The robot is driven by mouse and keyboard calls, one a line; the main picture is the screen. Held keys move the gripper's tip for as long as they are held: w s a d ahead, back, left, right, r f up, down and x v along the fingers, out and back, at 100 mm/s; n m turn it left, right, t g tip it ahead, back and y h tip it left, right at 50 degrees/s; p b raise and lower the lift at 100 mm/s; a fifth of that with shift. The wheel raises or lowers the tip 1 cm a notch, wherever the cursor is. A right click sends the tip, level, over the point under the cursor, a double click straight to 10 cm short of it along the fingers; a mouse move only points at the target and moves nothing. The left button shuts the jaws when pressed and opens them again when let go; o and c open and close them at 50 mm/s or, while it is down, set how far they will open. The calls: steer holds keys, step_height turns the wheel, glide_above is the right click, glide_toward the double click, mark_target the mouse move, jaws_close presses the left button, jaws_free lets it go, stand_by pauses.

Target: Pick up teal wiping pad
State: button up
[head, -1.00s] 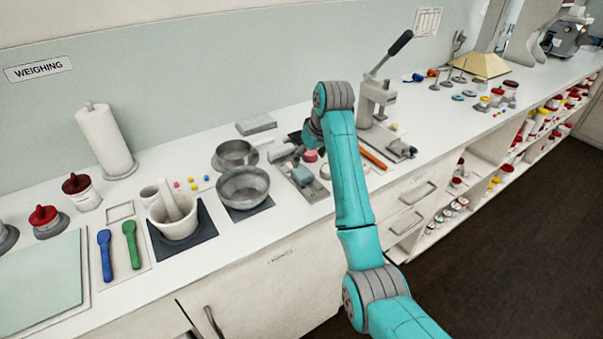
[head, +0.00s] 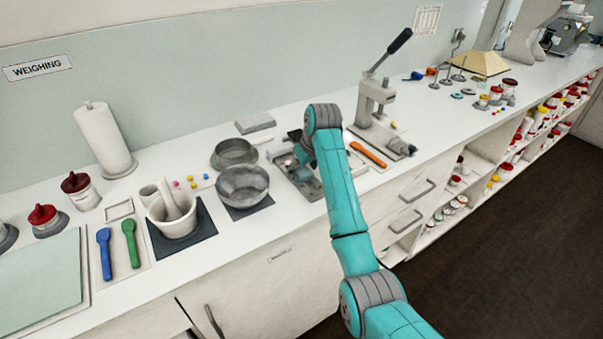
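My teal arm reaches over the bench, and its wrist end is above a grey tray (head: 284,183) in the head view. My gripper is mostly hidden behind the arm and wrist, over the tray area, and its fingers cannot be made out. I cannot pick out the teal wiping pad with certainty. Small pale and bluish shapes show in the tray just left of the arm, too small to tell apart. Whether the gripper touches or holds anything is hidden.
Left of the tray stand a metal bowl (head: 242,184), a sieve-like pan (head: 234,153) and a mortar (head: 172,217). A lever press (head: 376,110) stands behind to the right, with an orange-handled tool (head: 368,154) near it. A grey block (head: 255,123) lies at the back.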

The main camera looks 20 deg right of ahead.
mark_target(302, 171)
steer(key=c, duration=0.7)
steer(key=shift+r, duration=0.1)
step_height(302, 171, up, 10)
steer(key=shift+f, duration=0.1)
steer(key=shift+o, duration=0.2)
